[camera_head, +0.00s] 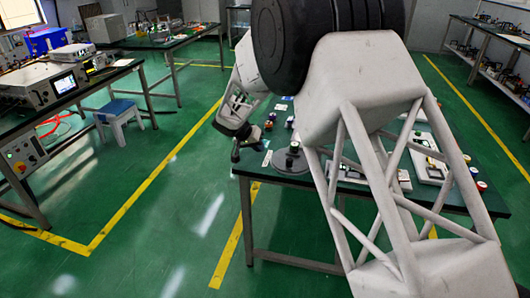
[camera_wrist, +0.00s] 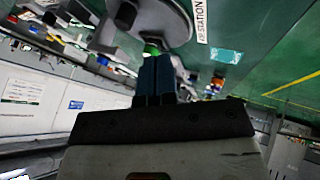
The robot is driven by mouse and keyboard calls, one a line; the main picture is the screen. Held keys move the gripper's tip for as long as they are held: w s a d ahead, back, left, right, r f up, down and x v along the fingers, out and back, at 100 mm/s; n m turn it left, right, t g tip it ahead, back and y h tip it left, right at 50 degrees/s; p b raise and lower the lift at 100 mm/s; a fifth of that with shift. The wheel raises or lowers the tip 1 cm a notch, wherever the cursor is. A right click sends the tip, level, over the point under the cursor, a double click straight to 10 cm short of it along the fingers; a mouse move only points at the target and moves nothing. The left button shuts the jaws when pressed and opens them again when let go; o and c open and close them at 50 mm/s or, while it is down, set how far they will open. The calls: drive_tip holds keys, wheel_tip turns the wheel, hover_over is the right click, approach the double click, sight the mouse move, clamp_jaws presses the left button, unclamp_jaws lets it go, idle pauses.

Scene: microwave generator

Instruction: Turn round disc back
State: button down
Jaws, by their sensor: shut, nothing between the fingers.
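The round disc (camera_head: 288,165) is grey and lies flat near the left end of the green table, with a small dark upright piece on it. In the wrist view the disc (camera_wrist: 172,22) shows at the top, with a black knob-like part at its left edge. My gripper (camera_head: 236,155) hangs left of the disc, by the table's left edge. In the wrist view my gripper (camera_wrist: 153,56) has its dark blue fingers together, with nothing seen between them. A small green piece shows just beyond the fingertips; I cannot tell if they touch it.
The green table (camera_head: 275,183) holds several small parts and white trays, partly hidden behind my arm. A white label (camera_wrist: 201,20) lies beside the disc. A blue-topped stool (camera_head: 117,107) and workbenches stand at left. The floor between is clear.

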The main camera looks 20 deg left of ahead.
drive_tip(key=shift+v, duration=0.75)
drive_tip(key=shift+d+r, duration=0.1)
drive_tip(key=s+d+r+g+y, duration=0.1)
drive_tip(key=s+d+r, duration=0.45)
drive_tip(key=d, duration=0.35)
drive_tip(key=s+d+r+g, duration=0.1)
drive_tip(key=s+d+r, duration=0.5)
drive_tip(key=d, duration=0.4)
drive_tip(key=s+d+r+g+y, duration=0.1)
drive_tip(key=s+d+r, duration=0.4)
drive_tip(key=d+r, duration=0.3)
drive_tip(key=s+d+y, duration=0.1)
drive_tip(key=s+d, duration=0.4)
drive_tip(key=s, duration=0.5)
drive_tip(key=s+d+y, duration=0.1)
drive_tip(key=s+d, duration=0.5)
drive_tip(key=s, duration=0.5)
drive_tip(key=s+d+y, duration=0.1)
drive_tip(key=s+d, duration=0.5)
drive_tip(key=s, duration=0.5)
drive_tip(key=shift+f+n+t, duration=0.25)
drive_tip(key=shift+n+t, duration=0.15)
